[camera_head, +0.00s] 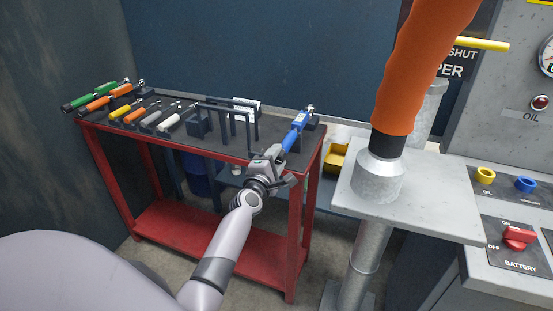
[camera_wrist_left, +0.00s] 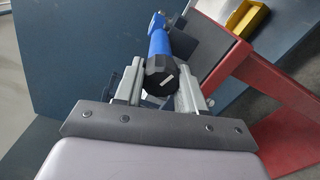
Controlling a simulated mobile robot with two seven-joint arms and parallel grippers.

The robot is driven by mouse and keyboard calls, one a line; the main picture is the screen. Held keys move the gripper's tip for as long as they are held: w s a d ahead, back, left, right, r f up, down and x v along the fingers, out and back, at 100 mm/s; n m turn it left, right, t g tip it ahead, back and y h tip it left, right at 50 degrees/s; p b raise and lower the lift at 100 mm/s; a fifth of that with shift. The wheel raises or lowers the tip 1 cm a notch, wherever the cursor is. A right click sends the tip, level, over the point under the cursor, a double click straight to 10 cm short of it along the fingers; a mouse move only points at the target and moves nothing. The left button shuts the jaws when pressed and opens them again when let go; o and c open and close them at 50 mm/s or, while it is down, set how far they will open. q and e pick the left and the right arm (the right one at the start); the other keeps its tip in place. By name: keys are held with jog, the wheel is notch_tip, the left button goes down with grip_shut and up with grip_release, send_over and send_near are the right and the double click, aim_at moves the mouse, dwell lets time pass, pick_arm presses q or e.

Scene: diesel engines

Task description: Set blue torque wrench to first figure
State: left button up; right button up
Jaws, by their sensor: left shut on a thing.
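The blue torque wrench (camera_head: 297,128) lies at the right end of the red cart's dark top, its head toward the back and its handle toward me. My left gripper (camera_head: 272,155) is shut on the handle end of the wrench at the cart's front right edge. In the left wrist view, the two fingers (camera_wrist_left: 160,90) stand on either side of the blue wrench's dark end cap (camera_wrist_left: 162,77), which has a small white mark. The figures on the wrench are too small to read. My right gripper is not in view.
The red cart (camera_head: 220,235) also carries green, orange, yellow and white-handled tools (camera_head: 125,110) at the left and a dark rack (camera_head: 228,122) in the middle. An orange pipe on a grey stand (camera_head: 440,197) and a control panel are on the right. A yellow bin (camera_head: 338,156) sits behind.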

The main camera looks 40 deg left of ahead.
pick_arm(q)
jog(key=shift+n, duration=0.3)
dwell(0.4)
jog(key=o, duration=1.1)
jog(key=shift+c, duration=0.2)
jog(key=shift+s, duration=0.1)
